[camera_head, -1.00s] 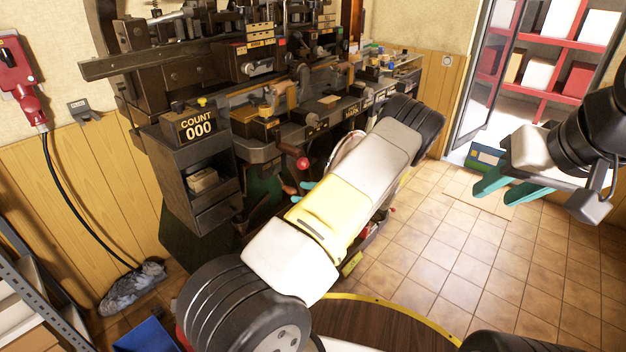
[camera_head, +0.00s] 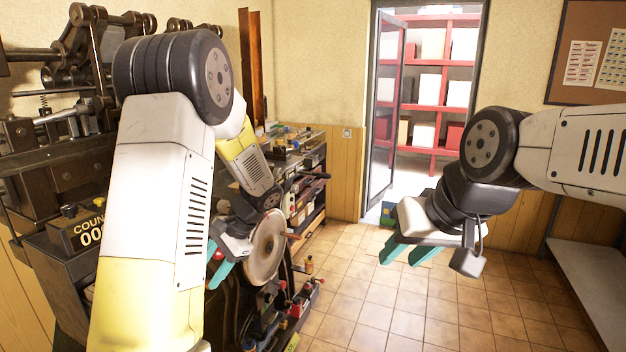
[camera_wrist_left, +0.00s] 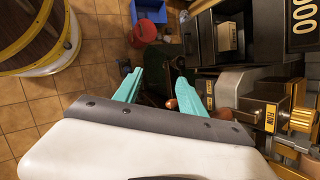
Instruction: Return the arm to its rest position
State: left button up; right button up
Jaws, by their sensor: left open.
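My left arm (camera_head: 155,220) rises large at the left of the head view and bends at a black joint near the top. Its forearm reaches down behind, to my left gripper (camera_head: 215,262). In the left wrist view, the two teal fingers of my left gripper (camera_wrist_left: 160,68) are spread with nothing held between them. My right gripper (camera_head: 408,254) hangs in front of the doorway at the right of the head view. Its teal fingers are apart and empty. My left arm hides part of the dark press machine (camera_head: 62,175).
A pale round disc (camera_head: 264,248) shows just right of my left gripper. The COUNT box (camera_head: 82,230) is left of my arm. A grey bench (camera_head: 598,290) stands at far right. Tiled floor (camera_head: 400,315) lies open in the middle. A blue bin (camera_wrist_left: 150,12) is on the floor.

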pick_arm(q)
jog(key=s+d+r+n+t+h, duration=0.3)
jog(key=s+d+r+h, duration=0.1)
jog(key=s+r, duration=0.5)
jog(key=s+d+r+n+t+h, duration=0.4)
jog(key=s+d+r, duration=0.3)
jog(key=s+r, duration=0.2)
jog(key=shift+s+h, duration=0.2)
jog(key=shift+h, duration=0.3)
dwell(0.9)
